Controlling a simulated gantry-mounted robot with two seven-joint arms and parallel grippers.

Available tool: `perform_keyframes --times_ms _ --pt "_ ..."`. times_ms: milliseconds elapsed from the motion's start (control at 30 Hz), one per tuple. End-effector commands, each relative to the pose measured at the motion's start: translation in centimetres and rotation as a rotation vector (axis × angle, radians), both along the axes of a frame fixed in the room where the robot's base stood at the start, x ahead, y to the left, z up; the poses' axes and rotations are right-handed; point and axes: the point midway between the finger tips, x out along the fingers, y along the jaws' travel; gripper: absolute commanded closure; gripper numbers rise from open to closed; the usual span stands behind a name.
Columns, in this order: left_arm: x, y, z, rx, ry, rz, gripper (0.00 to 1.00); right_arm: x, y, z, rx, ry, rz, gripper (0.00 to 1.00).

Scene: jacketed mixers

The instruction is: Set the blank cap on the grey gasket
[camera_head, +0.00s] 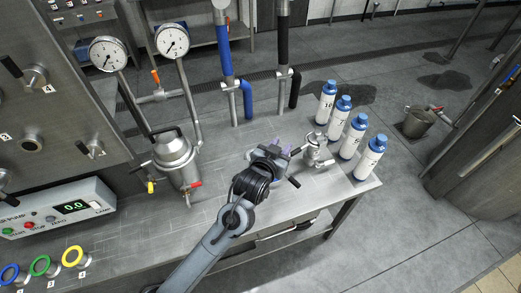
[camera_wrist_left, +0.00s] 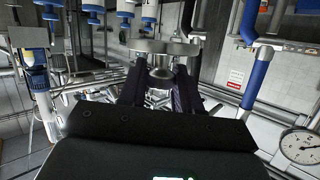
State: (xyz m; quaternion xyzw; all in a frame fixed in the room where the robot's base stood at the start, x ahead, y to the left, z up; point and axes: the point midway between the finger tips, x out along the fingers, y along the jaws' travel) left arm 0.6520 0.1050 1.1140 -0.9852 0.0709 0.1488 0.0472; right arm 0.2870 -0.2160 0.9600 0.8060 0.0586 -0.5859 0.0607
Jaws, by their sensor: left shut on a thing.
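My left gripper (camera_head: 277,148) is above the right part of the steel bench, just left of a small metal fitting (camera_head: 315,150) with a black handle. In the left wrist view its two dark fingers are shut on the blank cap (camera_wrist_left: 163,47), a round, flat metal disc with a narrower part between the fingers. The cap is mostly hidden by the gripper in the head view. I cannot make out the grey gasket for certain in either view. My right gripper is not in view.
Several white bottles with blue caps (camera_head: 338,121) stand along the bench's right edge. A jacketed metal vessel (camera_head: 175,158) stands left of my arm, under gauges (camera_head: 172,40). A pump box (camera_head: 60,208) and coloured rings (camera_head: 40,265) are at left. Bare bench (camera_head: 125,232) lies between.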

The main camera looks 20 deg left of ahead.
Motion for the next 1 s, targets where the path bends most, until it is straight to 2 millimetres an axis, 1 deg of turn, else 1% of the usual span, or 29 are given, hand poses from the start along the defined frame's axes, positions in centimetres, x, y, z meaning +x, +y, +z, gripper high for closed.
perform_keyframes --times_ms 67,167,300,500,700,867,1000 --pt "0.5 0.8 -0.1 0.004 -0.001 0.002 1.00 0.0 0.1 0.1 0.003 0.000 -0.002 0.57" --pt "1.3 2.4 -1.1 0.006 0.001 0.002 1.00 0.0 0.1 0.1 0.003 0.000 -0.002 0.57" --pt "2.6 5.0 -2.9 0.006 0.001 0.003 1.00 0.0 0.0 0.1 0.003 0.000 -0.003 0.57" --pt "4.3 8.2 -5.0 0.005 0.000 0.002 1.00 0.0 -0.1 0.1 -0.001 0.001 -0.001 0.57" --pt "5.2 9.7 -6.1 0.005 -0.001 -0.001 1.00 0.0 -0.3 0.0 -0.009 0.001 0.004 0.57" --pt "5.3 10.0 -6.5 0.003 -0.001 -0.001 1.00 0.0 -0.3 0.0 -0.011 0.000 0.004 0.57" --pt "5.2 10.0 -7.9 0.003 0.002 -0.001 1.00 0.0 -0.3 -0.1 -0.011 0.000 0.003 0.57"
